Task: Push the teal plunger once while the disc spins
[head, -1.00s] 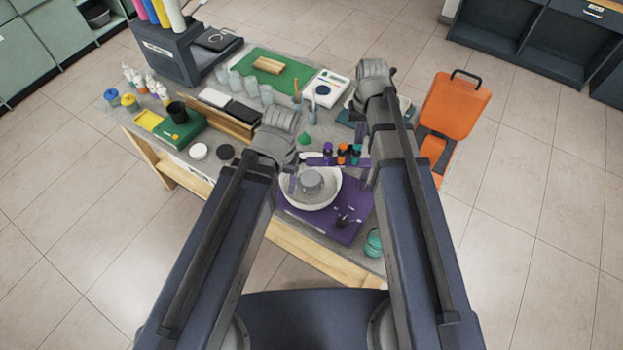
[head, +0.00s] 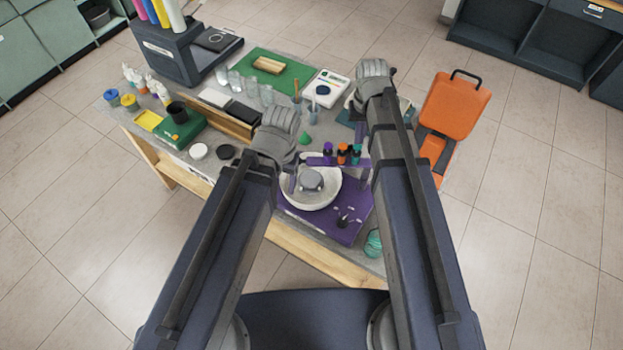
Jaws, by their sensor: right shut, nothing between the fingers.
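The teal plunger (head: 356,152) is the rightmost of three coloured plungers on a purple bar, beside an orange plunger (head: 343,153) and a purple plunger (head: 328,150). Below the bar stands a white bowl (head: 329,197) with a grey disc (head: 312,180) in its middle. My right gripper (head: 363,172) is shut and empty, just below and right of the teal plunger; contact cannot be told. My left gripper (head: 290,184) hangs at the left rim of the bowl, its fingers too small to tell open or shut.
A purple mat (head: 340,231) lies under the bowl, with a teal ball-like thing (head: 373,243) at its lower right. A green block (head: 182,133), a green mat (head: 288,82) and several cups crowd the table's left and back.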

